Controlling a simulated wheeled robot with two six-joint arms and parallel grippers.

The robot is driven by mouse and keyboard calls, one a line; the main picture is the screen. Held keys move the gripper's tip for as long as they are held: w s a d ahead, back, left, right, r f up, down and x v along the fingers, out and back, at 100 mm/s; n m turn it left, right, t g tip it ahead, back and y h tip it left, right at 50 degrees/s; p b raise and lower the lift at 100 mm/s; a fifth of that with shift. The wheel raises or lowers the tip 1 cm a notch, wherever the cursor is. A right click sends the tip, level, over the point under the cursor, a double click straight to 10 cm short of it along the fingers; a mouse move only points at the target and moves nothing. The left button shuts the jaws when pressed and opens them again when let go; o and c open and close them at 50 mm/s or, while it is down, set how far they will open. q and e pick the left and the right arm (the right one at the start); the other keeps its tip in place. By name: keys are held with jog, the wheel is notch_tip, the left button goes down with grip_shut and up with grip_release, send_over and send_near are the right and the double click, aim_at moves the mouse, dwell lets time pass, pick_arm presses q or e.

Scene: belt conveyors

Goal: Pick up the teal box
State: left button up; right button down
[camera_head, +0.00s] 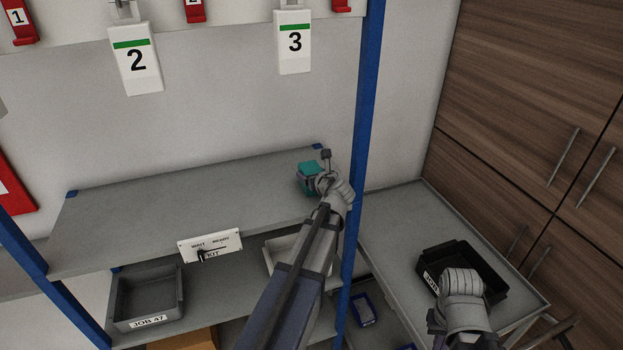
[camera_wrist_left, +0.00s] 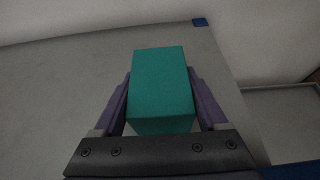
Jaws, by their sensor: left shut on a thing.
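The teal box (camera_head: 308,171) is at the right end of the grey upper shelf in the head view. My left gripper (camera_head: 316,181) is shut on it, and the wrist and fingers cover part of its near right side. In the left wrist view the teal box (camera_wrist_left: 161,85) sits between the two purple fingers, one along each side. I cannot tell whether its underside touches the shelf. My right gripper (camera_head: 464,286) is over the black bin at the lower right; its fingertips are hidden.
The grey upper shelf (camera_head: 170,215) is otherwise bare. A blue post (camera_head: 364,110) stands just right of the box. A sliding sign (camera_head: 210,245) is on the shelf's front edge. Below is a grey JOB 47 bin (camera_head: 148,322). The black bin (camera_head: 432,260) stands on a side table (camera_head: 400,215).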

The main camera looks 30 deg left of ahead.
aim_at(311, 169)
pick_arm(q)
notch_tip(311, 169, up, 10)
jog(key=p, duration=1)
jog(key=shift+r, duration=0.1)
